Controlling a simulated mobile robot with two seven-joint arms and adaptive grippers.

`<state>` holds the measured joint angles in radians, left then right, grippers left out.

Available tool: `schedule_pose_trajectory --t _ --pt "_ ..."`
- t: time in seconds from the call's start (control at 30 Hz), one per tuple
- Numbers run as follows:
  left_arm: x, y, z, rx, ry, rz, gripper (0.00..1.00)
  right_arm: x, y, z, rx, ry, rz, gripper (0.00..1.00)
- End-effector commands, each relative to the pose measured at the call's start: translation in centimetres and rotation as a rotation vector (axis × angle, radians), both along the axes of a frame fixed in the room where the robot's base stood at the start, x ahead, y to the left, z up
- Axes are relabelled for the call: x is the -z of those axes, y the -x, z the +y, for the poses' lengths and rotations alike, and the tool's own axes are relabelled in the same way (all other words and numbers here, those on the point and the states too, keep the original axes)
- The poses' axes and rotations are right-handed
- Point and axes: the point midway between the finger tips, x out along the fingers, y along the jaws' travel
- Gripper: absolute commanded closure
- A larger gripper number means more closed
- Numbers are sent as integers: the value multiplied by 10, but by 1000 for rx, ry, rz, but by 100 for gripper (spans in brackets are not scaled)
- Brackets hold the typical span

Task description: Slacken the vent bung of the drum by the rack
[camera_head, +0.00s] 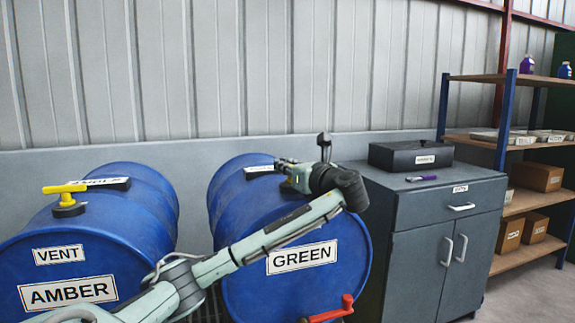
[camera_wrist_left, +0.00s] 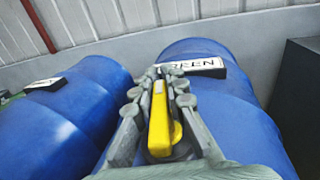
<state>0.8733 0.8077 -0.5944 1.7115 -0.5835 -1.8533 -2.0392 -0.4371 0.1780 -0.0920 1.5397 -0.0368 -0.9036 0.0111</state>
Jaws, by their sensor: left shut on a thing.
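The blue drum labelled GREEN (camera_head: 345,235) lies on its side, nearer the shelf rack (camera_head: 500,165) than the other drum. My left gripper (camera_head: 287,172) is on top of it, with my left arm crossing in front of the drum's face. In the left wrist view, my left gripper (camera_wrist_left: 163,85) is shut on a yellow bung handle (camera_wrist_left: 159,122), which lies between the fingers above the GREEN drum (camera_wrist_left: 225,105). In the head view that handle is hidden by the gripper. My right gripper is not in view.
Left of it lies the blue AMBER drum (camera_head: 140,235), with its own yellow bung handle (camera_head: 64,189). A red tap handle (camera_head: 332,311) sits low at the GREEN drum's front. A grey cabinet (camera_head: 400,215) carrying a black box (camera_head: 410,155) stands close on the right.

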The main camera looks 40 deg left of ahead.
Motion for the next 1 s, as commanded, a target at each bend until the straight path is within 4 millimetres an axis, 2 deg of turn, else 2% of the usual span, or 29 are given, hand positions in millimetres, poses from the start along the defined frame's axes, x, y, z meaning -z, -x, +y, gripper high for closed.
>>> schedule_pose_trajectory --t 0.6,1.0 --pt "1 19 -1 -561 6 5 100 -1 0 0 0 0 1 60" --pt "0 28 -3 -769 2 3 100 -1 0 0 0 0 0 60"
